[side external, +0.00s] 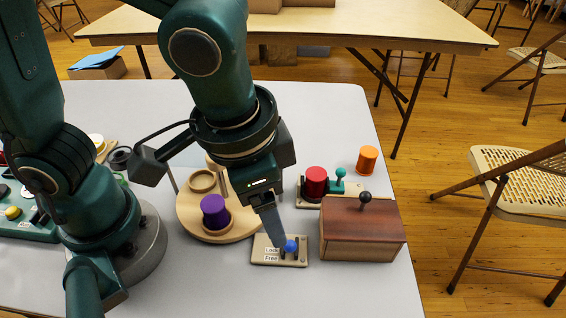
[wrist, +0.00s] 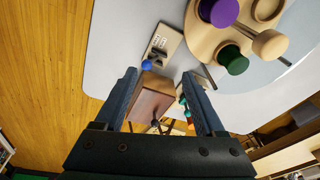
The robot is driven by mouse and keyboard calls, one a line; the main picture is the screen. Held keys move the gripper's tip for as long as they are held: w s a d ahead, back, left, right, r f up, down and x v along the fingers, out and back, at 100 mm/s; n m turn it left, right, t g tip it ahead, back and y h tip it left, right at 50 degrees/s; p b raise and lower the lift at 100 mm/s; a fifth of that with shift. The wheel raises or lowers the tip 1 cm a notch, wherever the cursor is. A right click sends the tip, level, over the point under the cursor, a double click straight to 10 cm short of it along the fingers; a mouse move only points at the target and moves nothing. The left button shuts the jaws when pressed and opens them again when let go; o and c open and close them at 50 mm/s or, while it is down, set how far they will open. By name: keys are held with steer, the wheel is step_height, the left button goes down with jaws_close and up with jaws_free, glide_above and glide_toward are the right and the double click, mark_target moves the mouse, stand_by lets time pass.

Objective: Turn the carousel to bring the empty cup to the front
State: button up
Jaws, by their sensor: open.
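The round wooden carousel (side external: 240,228) stands on the table left of my gripper. A purple spool (side external: 214,210) sits in its front cup; the empty cup (side external: 202,181) is at its back left. In the wrist view a green spool (wrist: 232,60) and a pale knobbed post (wrist: 270,45) also show on it. My gripper (side external: 275,240) is open over a small plate (side external: 262,243) labelled Lock and Free, beside its blue-knobbed lever (side external: 291,246). In the wrist view the blue knob (wrist: 147,65) appears just beyond the fingertips (wrist: 160,74). I cannot tell whether they touch, or the lever's setting.
A brown wooden box (side external: 360,235) with a black-knobbed lever (side external: 365,197) stands right of the plate. Behind it are a red spool (side external: 316,183), a teal-knobbed lever (side external: 340,173) and an orange spool (side external: 368,158). The table front (side external: 220,280) is clear.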

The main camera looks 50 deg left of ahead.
steer(key=a+r+n+g, duration=0.1)
steer(key=a+r+g, duration=0.15)
steer(key=a, duration=0.55)
steer(key=r+n, duration=0.2)
steer(key=n, duration=0.1)
glide_above(221, 179)
steer(key=shift+w+a+f+n, duration=0.1)
steer(key=shift+a+n, duration=0.15)
steer(key=shift+n, duration=0.15)
steer(key=shift+f, duration=2.5)
jaws_close()
steer(key=shift+a, duration=0.1)
